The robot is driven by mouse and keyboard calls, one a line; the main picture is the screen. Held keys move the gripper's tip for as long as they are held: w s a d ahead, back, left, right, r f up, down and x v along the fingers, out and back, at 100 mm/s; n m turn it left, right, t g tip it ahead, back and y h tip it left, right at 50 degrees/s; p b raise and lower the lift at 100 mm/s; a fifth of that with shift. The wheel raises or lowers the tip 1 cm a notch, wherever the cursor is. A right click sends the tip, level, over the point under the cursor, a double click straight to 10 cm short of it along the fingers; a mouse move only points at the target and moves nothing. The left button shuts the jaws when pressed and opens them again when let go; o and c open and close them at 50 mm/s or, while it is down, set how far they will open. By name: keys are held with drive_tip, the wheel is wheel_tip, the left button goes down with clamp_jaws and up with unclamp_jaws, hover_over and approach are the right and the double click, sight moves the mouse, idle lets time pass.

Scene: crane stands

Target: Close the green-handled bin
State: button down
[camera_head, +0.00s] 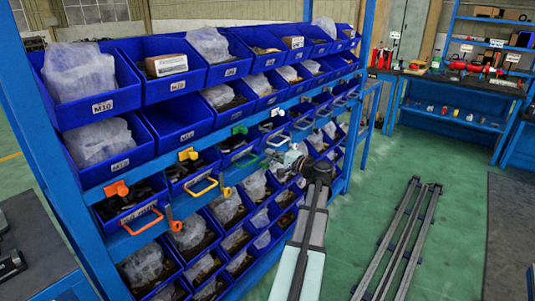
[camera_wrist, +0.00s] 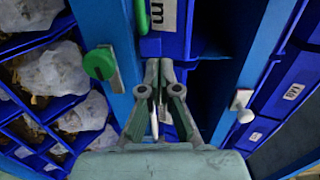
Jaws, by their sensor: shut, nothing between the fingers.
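The green-handled bin (camera_head: 236,157) is a blue drawer in the middle row of the rack in the head view, between the yellow-handled and white-handled ones. Its green handle (camera_head: 247,160) stands out from its front. In the wrist view part of the green handle (camera_wrist: 141,15) shows at the top, beside a blue bin front with a white label. My gripper (camera_wrist: 159,66) is shut and empty, its tips close to that blue front; contact is unclear. In the head view my gripper (camera_head: 292,157) is in front of the rack, right of the green handle.
A green round latch (camera_wrist: 99,63) sits on the blue rail left of my fingers, and a white knob (camera_wrist: 246,115) on the right rail. An orange-handled bin (camera_head: 125,208) and a yellow-handled bin (camera_head: 190,180) stick out at left. Green floor right of the rack is partly clear.

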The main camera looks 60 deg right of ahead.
drive_tip(key=s+a, duration=0.2)
drive_tip(key=s, duration=0.9)
wheel_tip(320, 180, down, 9)
drive_tip(key=a+g, duration=0.2)
drive_tip(key=g, duration=0.2)
drive_tip(key=w+a+f+n+g+y+p, duration=0.25)
drive_tip(key=w+a+f+g, duration=0.3)
drive_tip(key=a+f, duration=0.9)
drive_tip(key=w+a+f+n+g+y+p, duration=0.1)
drive_tip(key=w+a+f+n+g+y, duration=0.4)
drive_tip(key=a+f, duration=0.95)
drive_tip(key=s+a+f+n+g+p, duration=0.15)
drive_tip(key=a+f, duration=0.25)
drive_tip(key=a, duration=0.4)
drive_tip(key=s+a+f+n+g, duration=0.2)
drive_tip(key=a+f+n+g, duration=0.15)
drive_tip(key=a, duration=0.55)
drive_tip(key=s+a+f+n+g+h+p, duration=0.1)
drive_tip(key=s+a+n+g+h+p, duration=0.1)
drive_tip(key=s+a, duration=0.5)
drive_tip(key=s+a+f+n+g+h+p, duration=0.2)
drive_tip(key=s+a+n, duration=0.3)
drive_tip(key=a, duration=0.6)
drive_tip(key=shift+s+a+g, duration=0.35)
drive_tip(key=shift+s+g, duration=0.2)
drive_tip(key=shift+s, duration=0.6)
